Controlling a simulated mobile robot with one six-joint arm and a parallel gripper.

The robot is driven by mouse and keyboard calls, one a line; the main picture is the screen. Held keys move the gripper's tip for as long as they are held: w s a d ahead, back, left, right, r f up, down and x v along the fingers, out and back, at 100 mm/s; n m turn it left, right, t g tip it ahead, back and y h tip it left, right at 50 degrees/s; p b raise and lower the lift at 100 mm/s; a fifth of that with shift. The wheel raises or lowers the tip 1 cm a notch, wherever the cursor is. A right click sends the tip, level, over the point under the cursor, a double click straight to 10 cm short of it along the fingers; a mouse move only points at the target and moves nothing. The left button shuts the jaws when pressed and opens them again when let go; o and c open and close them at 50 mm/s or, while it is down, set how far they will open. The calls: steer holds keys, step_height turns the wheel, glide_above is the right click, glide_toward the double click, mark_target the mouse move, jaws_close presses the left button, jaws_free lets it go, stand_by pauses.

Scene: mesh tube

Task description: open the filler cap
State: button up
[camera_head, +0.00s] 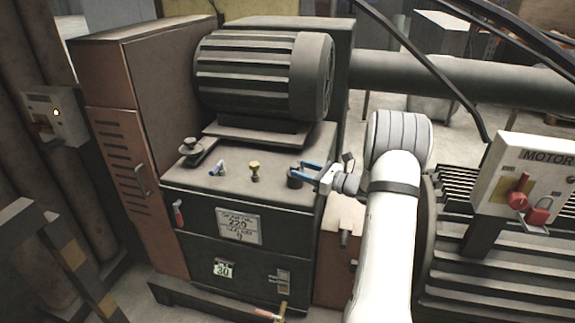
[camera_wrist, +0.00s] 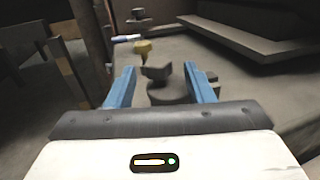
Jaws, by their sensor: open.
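A dark round cap (camera_head: 295,182), which looks like the filler cap, sits on the top of the grey machine housing (camera_head: 240,185), near its right edge. In the wrist view the cap (camera_wrist: 168,92) shows as a dark disc with a raised grip (camera_wrist: 156,71) on top. My gripper (camera_head: 297,170) is open, with its blue fingers at the cap. In the wrist view my gripper (camera_wrist: 158,72) has one finger on each side of the cap. I cannot tell whether either finger touches it. The lower part of the cap is partly hidden.
A large finned motor (camera_head: 262,75) rises behind. A MOTOR switch box (camera_head: 530,180) stands right of my arm.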

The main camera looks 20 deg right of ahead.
mark_target(289, 172)
steer(key=x, duration=0.5)
steer(key=shift+a+p, duration=0.25)
steer(key=shift+p, duration=0.05)
jaws_close()
